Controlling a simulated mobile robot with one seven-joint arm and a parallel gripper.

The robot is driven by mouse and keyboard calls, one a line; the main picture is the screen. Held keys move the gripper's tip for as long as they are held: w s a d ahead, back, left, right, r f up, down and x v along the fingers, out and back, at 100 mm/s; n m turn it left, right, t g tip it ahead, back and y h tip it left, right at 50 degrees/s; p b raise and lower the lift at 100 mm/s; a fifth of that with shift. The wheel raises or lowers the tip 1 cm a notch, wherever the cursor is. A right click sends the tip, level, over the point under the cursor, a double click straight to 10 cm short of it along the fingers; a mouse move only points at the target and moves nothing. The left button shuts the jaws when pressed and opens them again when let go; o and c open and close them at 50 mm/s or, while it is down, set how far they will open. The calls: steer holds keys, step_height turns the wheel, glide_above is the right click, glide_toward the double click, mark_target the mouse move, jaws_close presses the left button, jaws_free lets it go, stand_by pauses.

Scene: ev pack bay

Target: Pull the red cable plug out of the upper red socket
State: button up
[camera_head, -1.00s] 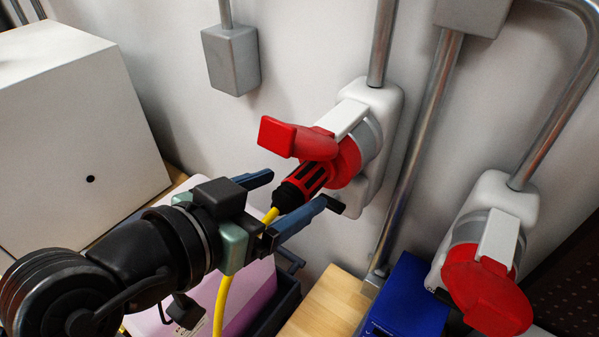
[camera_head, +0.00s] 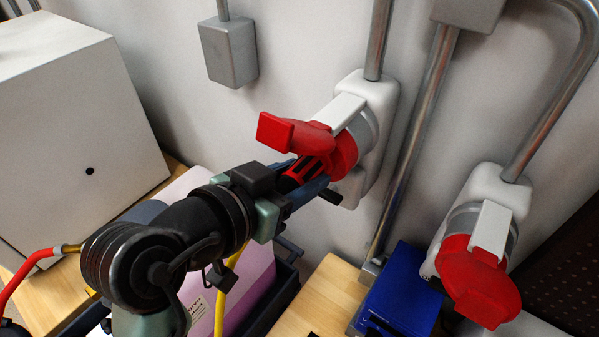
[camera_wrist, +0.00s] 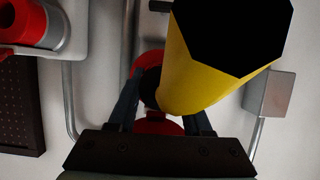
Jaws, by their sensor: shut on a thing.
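The upper red socket (camera_head: 345,152) is on a white wall box, with its red lid (camera_head: 292,135) flipped open. The red and black cable plug (camera_head: 303,172) sits in this socket. Its yellow cable (camera_head: 226,285) hangs down below my gripper, and it fills much of the wrist view (camera_wrist: 195,82). My gripper (camera_head: 308,182) is shut on the plug, with one blue finger on each side of it. In the wrist view my gripper (camera_wrist: 160,112) has its fingers either side of the black plug end (camera_wrist: 149,88). The plug's front end is hidden inside the socket.
A second red socket with a closed-looking lid (camera_head: 478,282) is at lower right. A blue box (camera_head: 400,295) and a wooden worktop (camera_head: 325,300) lie below. A pink and white box (camera_head: 255,290) stands under my arm. A white cabinet (camera_head: 75,140) is at left. Metal conduits (camera_head: 425,130) run up the wall.

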jaws_close()
steer(key=shift+s+a, duration=0.25)
steer(key=shift+s, duration=0.05)
steer(key=shift+s+a, duration=0.25)
steer(key=shift+s, duration=0.1)
steer(key=shift+s+a, duration=0.6)
steer(key=shift+s, duration=0.3)
stand_by(0.6)
steer(key=shift+s+a+b, duration=0.15)
steer(key=shift+s+a, duration=0.55)
steer(key=shift+s, duration=0.25)
steer(key=shift+s+a+b, duration=0.15)
steer(key=shift+s+a, duration=0.55)
steer(key=shift+s, duration=0.25)
